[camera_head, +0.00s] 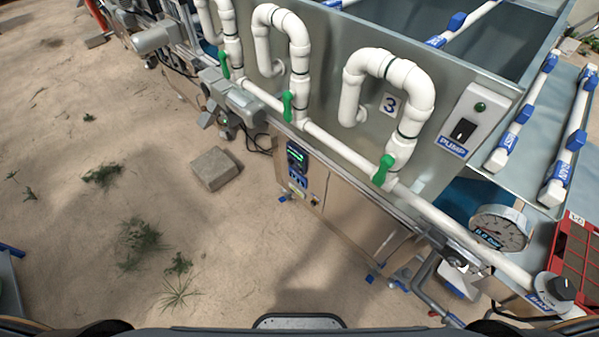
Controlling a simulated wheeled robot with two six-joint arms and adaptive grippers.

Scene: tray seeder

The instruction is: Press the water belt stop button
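No button that I can make out as the water belt stop button shows clearly. A small dark control unit (297,157) with a lit green display sits on the front of the machine cabinet. Small blue labels (296,179) and tiny fittings lie just below it, too small to read. A grey switch box (476,115) labelled PUMP, with a green lamp and a black rocker, is on the tank wall at the right. Neither of my grippers is in view.
White pipes with green valve handles (384,170) run along the metal tank (330,60). A pressure gauge (500,228), a black knob (563,288) and a red box (574,258) are at lower right.

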